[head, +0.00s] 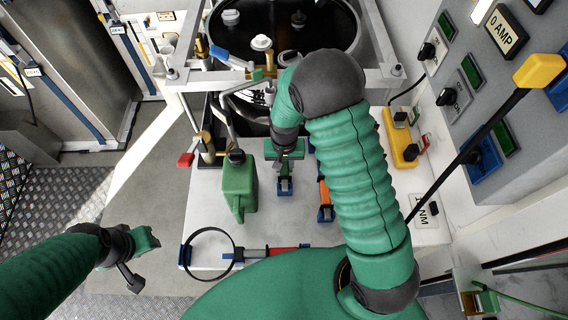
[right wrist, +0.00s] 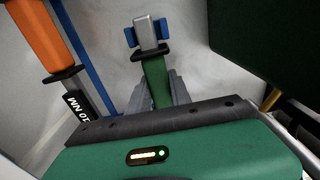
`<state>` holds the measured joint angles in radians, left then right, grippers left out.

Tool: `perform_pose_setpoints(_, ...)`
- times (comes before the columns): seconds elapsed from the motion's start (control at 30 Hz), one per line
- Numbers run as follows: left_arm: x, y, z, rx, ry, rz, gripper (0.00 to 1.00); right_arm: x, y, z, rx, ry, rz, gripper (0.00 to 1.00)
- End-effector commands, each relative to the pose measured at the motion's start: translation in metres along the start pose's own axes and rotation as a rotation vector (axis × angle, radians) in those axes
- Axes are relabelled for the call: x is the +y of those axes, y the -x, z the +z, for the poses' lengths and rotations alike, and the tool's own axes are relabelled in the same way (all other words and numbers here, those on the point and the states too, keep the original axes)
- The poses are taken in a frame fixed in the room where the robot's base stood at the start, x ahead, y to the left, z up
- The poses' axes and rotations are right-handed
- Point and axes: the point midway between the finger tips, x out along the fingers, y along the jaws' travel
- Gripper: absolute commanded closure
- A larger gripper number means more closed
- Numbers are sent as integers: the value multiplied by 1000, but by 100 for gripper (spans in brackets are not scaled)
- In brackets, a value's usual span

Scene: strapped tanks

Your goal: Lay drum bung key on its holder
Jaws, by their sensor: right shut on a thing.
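The drum bung key, which I take to be the green-handled tool with a grey head (right wrist: 157,82), is in the right wrist view. My right gripper (right wrist: 152,98) is shut on its green handle, one grey finger on each side. The grey head lies between the two blue uprights of a holder (right wrist: 130,37); I cannot tell whether it rests there or is just above. In the head view my right gripper (head: 285,168) is over the white table at this blue holder (head: 284,188), and hides most of the key. My left gripper (head: 136,262) is empty, left of the table.
A green can (head: 239,187) stands close to the left. An orange-handled tool (head: 323,192) lies close to the right and shows in the wrist view (right wrist: 40,35). A black ring (head: 209,230) is at the table's front edge. A framed drum (head: 330,22) stands behind.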

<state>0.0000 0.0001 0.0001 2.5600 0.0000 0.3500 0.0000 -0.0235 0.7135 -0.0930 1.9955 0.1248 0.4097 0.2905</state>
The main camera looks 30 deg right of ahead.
Motion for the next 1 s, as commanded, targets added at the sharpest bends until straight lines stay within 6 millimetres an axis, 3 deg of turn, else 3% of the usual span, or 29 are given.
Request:
perform_pose_setpoints(0.07,0,0,0,0,0,0,64,0,1,0,1,0,0,100)
perform_pose_setpoints(0.1,0,0,0,0,0,0,64,0,1,0,1,0,0,72)
perform_pose_setpoints(0.27,0,0,0,0,0,0,64,0,1,0,0,0,0,51)
perform_pose_setpoints(0.57,0,0,0,0,0,0,64,0,1,0,-1,0,0,50)
perform_pose_setpoints(0.67,0,2,0,0,0,0,64,0,10,-1,1,1,-1,50)
perform_pose_setpoints(0.77,0,4,-1,0,0,0,64,-1,29,-1,3,1,-2,50)
perform_pose_setpoints(1.0,0,10,-2,0,0,0,64,-2,101,-2,5,1,-3,50)
